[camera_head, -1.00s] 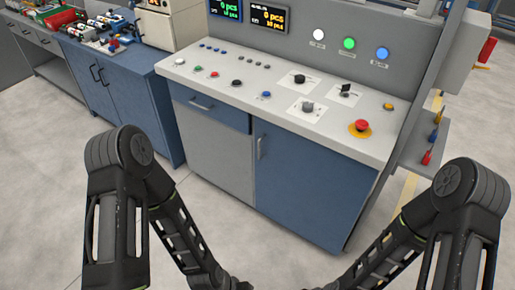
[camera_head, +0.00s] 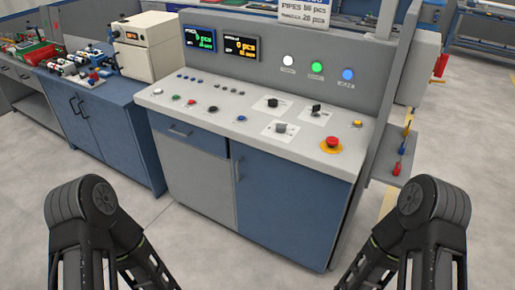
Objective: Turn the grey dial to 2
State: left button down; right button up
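The grey dial (camera_head: 281,127) sits on a white plate on the sloped top of the control console (camera_head: 170,98). It is the front one of a group of knobs. Its numbers are too small to read. Two black knobs stand behind it, one at the back left (camera_head: 273,103) and one at the back right (camera_head: 316,109). Only the upper links of my two arms show, low at the left and right. Both arms are well short of the console in the picture. My grippers are below the picture edge and hidden.
A red mushroom button (camera_head: 332,142) on a yellow base is right of the dial. Small coloured buttons line the console's left part. Two displays (camera_head: 240,48) and several lamps (camera_head: 317,67) are on the back panel. The floor (camera_head: 185,235) before the console is clear.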

aim_at(281, 128)
jog(key=i+l+z, duration=0.2)
jog(key=i+z, duration=0.2)
jog(key=i+l+z, duration=0.1)
jog(key=i+z, duration=0.3)
jog(key=k, duration=0.05)
